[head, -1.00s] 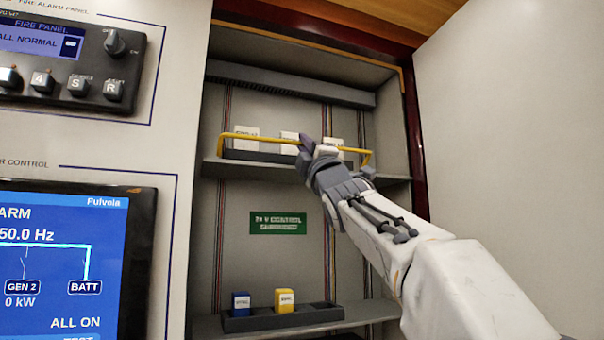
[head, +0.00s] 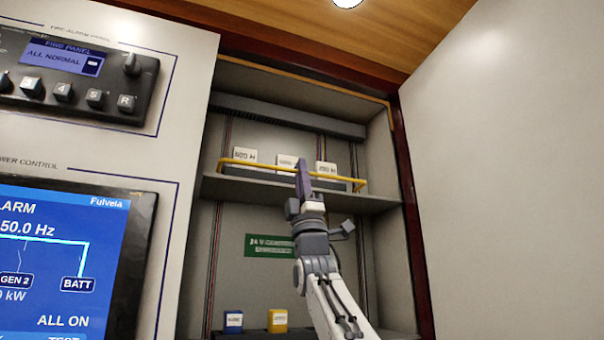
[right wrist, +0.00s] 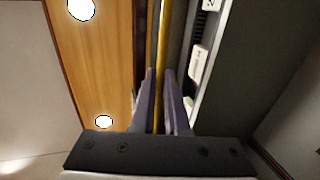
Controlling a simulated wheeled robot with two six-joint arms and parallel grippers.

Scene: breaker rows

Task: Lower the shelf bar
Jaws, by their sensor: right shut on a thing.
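The yellow shelf bar (head: 265,166) runs across the front of the upper shelf (head: 240,187) in the open cabinet, in front of the white labelled blocks. Short bent ends show at its left and right. My right gripper (head: 302,170) reaches up from below and is shut on the bar right of its middle. In the right wrist view the bar (right wrist: 161,60) passes between the two purple-grey fingers of the gripper (right wrist: 163,100). The fingers hide a short part of the bar. My left gripper is not in view.
White blocks (head: 245,155) stand behind the bar. A lower tray holds a blue block (head: 233,321) and a yellow block (head: 277,320).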

